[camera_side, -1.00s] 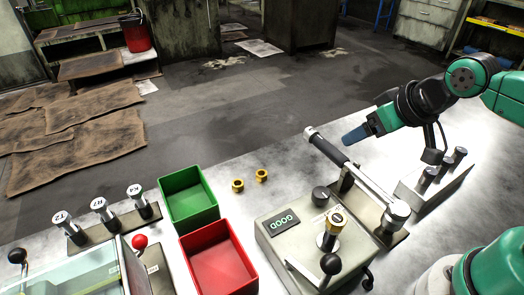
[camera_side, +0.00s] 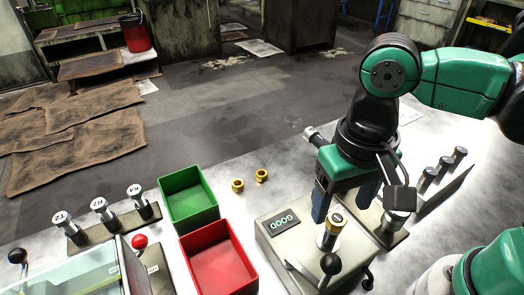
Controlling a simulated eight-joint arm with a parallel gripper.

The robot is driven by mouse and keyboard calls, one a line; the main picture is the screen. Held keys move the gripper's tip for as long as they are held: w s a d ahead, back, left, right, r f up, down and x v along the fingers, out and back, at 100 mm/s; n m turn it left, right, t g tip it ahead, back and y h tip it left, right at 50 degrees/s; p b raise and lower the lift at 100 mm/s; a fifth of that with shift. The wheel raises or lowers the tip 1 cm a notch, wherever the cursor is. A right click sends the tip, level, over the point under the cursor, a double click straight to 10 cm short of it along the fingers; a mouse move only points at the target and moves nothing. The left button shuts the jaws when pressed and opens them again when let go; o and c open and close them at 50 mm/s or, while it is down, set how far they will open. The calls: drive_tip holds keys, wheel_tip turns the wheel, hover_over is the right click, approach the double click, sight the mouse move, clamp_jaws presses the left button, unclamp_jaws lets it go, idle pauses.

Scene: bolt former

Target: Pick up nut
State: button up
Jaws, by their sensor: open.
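Two small brass nuts lie on the table, the left nut (camera_side: 237,186) and the right nut (camera_side: 262,175), slightly apart. Another yellow, nut-like ring (camera_side: 334,228) sits around the top of an upright metal post on the grey tester box (camera_side: 285,248). My gripper (camera_side: 344,208) points down with its blue fingers apart, one on each side of and behind the post top as seen here. Whether the fingers are level with the ring in depth is unclear. Nothing shows held between them.
A green bin (camera_side: 188,199) and a red bin (camera_side: 218,262) stand left of the tester box. A black-knobbed lever (camera_side: 330,264) stands at its front. A long handle (camera_side: 312,133) is partly hidden behind my gripper. Upright gauges (camera_side: 99,208) stand at left.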

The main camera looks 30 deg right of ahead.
drive_tip(key=shift+f, duration=1.2)
clamp_jaws()
drive_tip(key=shift+r, duration=0.15)
wheel_tip(320, 180, up, 20)
